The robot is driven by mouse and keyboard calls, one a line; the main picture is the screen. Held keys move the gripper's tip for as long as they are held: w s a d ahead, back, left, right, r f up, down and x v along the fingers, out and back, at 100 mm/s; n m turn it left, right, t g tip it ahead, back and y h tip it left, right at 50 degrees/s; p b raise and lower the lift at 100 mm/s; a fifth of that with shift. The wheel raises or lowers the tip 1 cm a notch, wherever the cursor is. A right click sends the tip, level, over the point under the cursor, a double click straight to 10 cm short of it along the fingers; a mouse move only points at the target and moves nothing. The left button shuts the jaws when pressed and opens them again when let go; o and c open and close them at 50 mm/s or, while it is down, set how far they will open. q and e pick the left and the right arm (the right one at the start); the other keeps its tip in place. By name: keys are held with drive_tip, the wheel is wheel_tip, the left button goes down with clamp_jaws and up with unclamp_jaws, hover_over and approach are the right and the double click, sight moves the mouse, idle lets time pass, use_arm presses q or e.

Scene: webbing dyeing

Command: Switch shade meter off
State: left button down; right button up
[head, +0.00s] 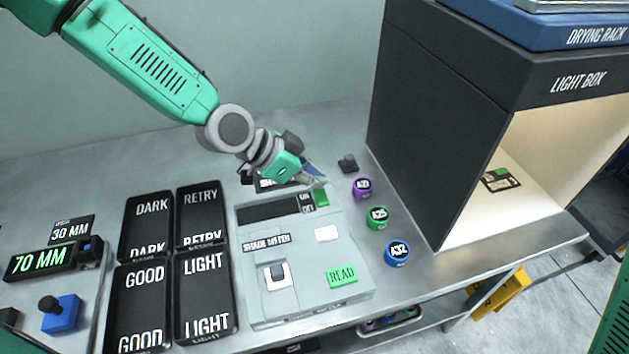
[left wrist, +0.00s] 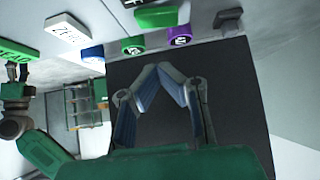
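The shade meter (head: 262,292) is a grey box in the middle of the bench. It has a dark display, a white button (head: 325,233), a green READ button (head: 342,275) and a green switch (head: 321,197) beside ON/OFF lettering. My left gripper (head: 316,181) is just behind and above this switch; contact cannot be told. In the left wrist view its fingertips (left wrist: 161,67) meet with nothing between them, and the green switch (left wrist: 157,17) shows beyond them. My right gripper (left wrist: 17,72) shows small at the left wrist view's edge; its opening is unclear.
Purple (head: 362,188), green (head: 377,217) and blue (head: 397,252) round pieces stand right of the meter. The light box (head: 410,120) rises beyond them. Black trays (head: 205,300) labelled DARK, RETRY, GOOD and LIGHT are left of the meter. A small dark object (head: 348,163) lies behind.

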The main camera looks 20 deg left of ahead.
use_arm(q)
drive_tip(key=s+v, duration=0.1)
drive_tip(key=v, duration=0.8)
drive_tip(key=shift+d, duration=0.25)
drive_tip(key=shift+s+a+f, duration=0.1)
drive_tip(key=shift+f, duration=0.05)
